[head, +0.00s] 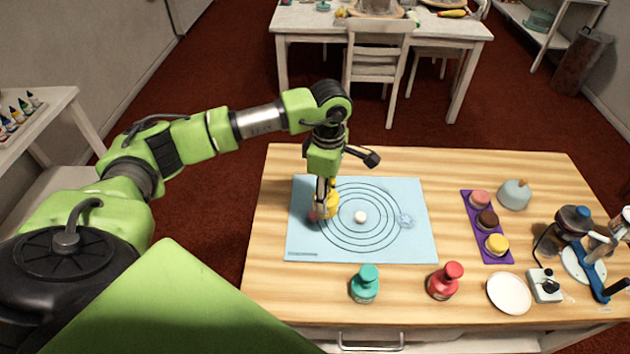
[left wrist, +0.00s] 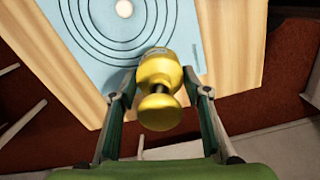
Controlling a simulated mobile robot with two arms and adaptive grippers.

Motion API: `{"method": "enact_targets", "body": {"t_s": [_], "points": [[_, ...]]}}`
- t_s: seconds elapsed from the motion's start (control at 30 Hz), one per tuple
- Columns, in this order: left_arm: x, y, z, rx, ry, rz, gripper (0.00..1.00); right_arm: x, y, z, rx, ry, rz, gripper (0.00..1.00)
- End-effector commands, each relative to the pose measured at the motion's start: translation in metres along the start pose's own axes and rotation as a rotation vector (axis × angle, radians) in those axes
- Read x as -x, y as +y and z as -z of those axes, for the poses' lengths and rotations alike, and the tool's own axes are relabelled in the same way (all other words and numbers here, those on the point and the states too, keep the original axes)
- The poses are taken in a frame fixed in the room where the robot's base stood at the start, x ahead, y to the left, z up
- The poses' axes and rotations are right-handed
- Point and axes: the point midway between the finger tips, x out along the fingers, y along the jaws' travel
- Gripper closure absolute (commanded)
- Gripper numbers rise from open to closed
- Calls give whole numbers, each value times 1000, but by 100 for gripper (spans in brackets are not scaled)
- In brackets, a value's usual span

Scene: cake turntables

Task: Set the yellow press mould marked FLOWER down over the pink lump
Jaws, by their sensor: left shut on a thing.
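My left gripper (head: 324,196) is shut on the yellow press mould (head: 333,207) over the left part of the blue mat (head: 405,252). In the left wrist view the mould (left wrist: 160,72) sits between the two fingers (left wrist: 158,95), its knob toward the camera; its marking cannot be read. I cannot tell the height of the mould above the mat. The lump does not show in the left wrist view. My right gripper is not in view.
A white lump (head: 360,217) lies at the mat's ring centre, a pale blue flower-like piece (head: 406,221) to its right. A teal mould (head: 365,284) and a red mould (head: 445,281) stand in front. A purple tray (head: 497,257) with coloured rounds and a white plate (head: 509,293) are right.

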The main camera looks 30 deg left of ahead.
Motion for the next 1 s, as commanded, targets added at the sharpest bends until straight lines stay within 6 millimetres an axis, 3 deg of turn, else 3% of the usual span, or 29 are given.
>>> {"method": "enact_targets", "body": {"t_s": [0.1,0.3,1.0], "points": [[-13,16,23,277,2,3,82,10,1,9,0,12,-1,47],[-26,27,39,483,-1,1,82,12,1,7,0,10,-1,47],[-62,27,40,494,-2,0,82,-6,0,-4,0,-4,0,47]]}}
